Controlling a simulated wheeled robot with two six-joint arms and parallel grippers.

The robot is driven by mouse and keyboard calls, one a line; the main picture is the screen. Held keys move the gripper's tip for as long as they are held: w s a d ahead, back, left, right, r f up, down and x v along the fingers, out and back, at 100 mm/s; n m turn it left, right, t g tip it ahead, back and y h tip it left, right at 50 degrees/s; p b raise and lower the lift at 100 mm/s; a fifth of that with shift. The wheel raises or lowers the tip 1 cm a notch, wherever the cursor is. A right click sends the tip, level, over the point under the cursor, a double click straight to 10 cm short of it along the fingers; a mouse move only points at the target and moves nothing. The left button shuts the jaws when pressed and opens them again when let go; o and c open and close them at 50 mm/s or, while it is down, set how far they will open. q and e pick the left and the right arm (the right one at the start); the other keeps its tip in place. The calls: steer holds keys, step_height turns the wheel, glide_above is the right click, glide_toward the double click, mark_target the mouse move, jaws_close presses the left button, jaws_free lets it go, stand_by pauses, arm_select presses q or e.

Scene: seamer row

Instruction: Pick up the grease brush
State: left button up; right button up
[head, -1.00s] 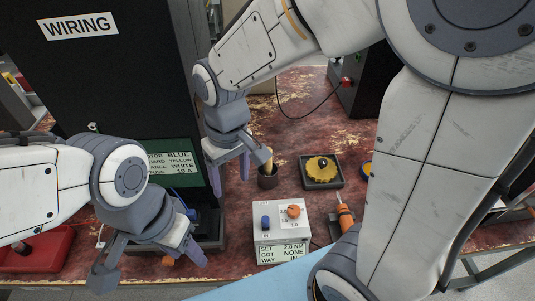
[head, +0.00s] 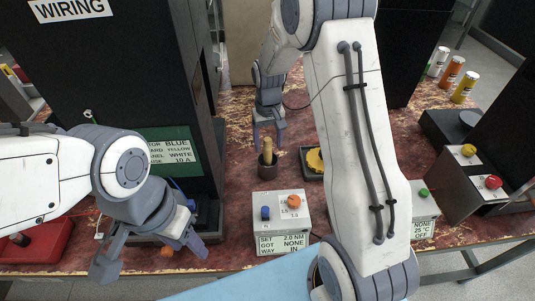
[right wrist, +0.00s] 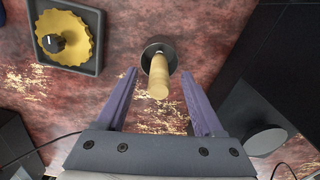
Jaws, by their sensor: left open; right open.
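The grease brush (head: 267,150) stands upright in a dark round pot (head: 266,168) on the red worn bench; only its pale wooden handle shows. In the right wrist view, the brush handle (right wrist: 158,77) points toward me out of the pot (right wrist: 165,49). My right gripper (head: 269,139) is open; in the right wrist view its two purple fingers (right wrist: 158,80) lie on either side of the handle's line, with gaps on both sides. My left gripper (head: 150,262) is open and empty at the left, near the bench's front edge.
A grey box with blue and orange knobs (head: 281,209) stands in front of the pot. A black tray with a yellow notched wheel (right wrist: 68,38) is beside the pot. A black cabinet (head: 110,90) rises at left. A black disc-topped block (right wrist: 262,120) shows in the wrist view.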

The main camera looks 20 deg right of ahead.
mark_target(267, 150)
steer(key=f, duration=0.4)
steer(key=shift+w+f, duration=0.4)
jaws_close()
steer(key=shift+r, duration=0.1)
